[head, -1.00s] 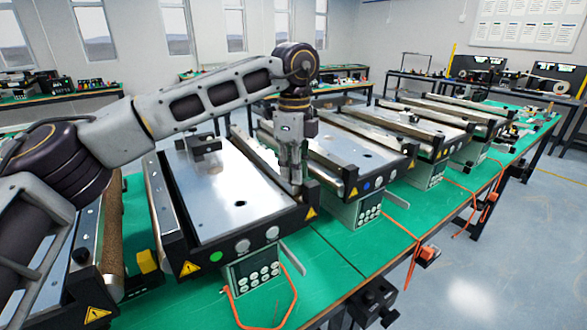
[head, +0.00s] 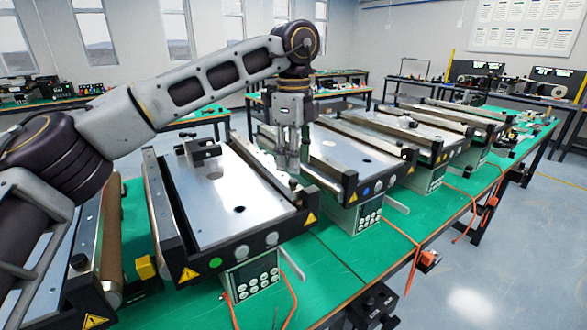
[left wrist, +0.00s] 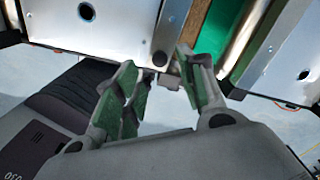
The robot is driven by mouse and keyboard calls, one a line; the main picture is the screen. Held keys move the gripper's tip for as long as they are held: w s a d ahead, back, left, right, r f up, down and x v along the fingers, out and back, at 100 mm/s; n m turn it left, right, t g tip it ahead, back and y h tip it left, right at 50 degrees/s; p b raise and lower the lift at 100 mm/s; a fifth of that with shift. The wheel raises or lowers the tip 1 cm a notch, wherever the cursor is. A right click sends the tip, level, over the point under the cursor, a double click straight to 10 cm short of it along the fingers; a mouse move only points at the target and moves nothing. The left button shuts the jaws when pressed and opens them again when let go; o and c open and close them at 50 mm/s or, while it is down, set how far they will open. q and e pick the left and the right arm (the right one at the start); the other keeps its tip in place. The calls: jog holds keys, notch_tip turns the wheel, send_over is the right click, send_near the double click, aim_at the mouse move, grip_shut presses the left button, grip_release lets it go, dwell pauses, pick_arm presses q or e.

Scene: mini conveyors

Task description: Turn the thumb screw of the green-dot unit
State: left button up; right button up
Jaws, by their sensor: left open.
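The green-dot unit (head: 232,208) is the mini conveyor in the middle left of the head view, with a flat metal top and a green dot (head: 215,262) on its front end. My left gripper (head: 291,166) points down over the gap by its right rail, near its front right corner. In the left wrist view the fingers (left wrist: 157,62) are apart and empty. A small dark round knob (left wrist: 160,58), which may be the thumb screw, shows between and just beyond the fingertips. I cannot tell the contact. In the head view the gripper hides that spot.
The blue-dot unit (head: 345,160) stands close on the right, leaving a narrow gap. Another conveyor with a brown roller (head: 112,240) stands on the left. A keypad box (head: 252,282) and orange cable lie at the front.

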pick_arm(q)
notch_tip(320, 180, up, 7)
jog(key=shift+r, duration=0.2)
jog(key=shift+r, duration=0.1)
dwell(0.5)
notch_tip(320, 180, up, 19)
jog(key=p, duration=1.9)
send_over(293, 180)
jog(key=shift+d+r+p, duration=0.1)
jog(key=shift+r+p, duration=1.3)
jog(key=shift+p, duration=0.15)
pick_arm(e)
jog(key=s+d+r, duration=0.1)
jog(key=s+r, duration=0.2)
jog(key=s, duration=0.3)
jog(key=s+d+r+g, duration=0.1)
jog(key=s+r, duration=0.1)
jog(key=s, duration=0.4)
jog(key=s+d+r, duration=0.1)
jog(key=s+r, duration=0.2)
jog(key=s, duration=0.4)
jog(key=shift+r, duration=0.35)
pick_arm(q)
jog(key=shift+s, duration=0.1)
pick_arm(e)
jog(key=shift+s, duration=0.1)
